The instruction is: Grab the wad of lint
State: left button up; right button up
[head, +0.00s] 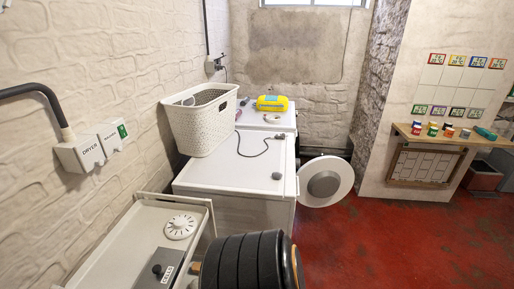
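A small dark grey lump (276,176), which looks like the wad of lint, lies on the white top of the nearer machine (215,177), close to its front right edge. It is too small to make out its texture. Nothing covers it. Neither of my grippers shows in the head view.
A white basket (203,122) stands at the machine's left rear. A dark cord (250,150) lies behind the lump. A yellow container (272,103) sits farther back. A round door (325,182) hangs open at right. A black ribbed object (245,262) fills the bottom foreground. Red floor is clear at right.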

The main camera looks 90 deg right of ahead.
aim_at(276, 175)
jog(key=i+z, duration=0.1)
jog(key=z, duration=2.9)
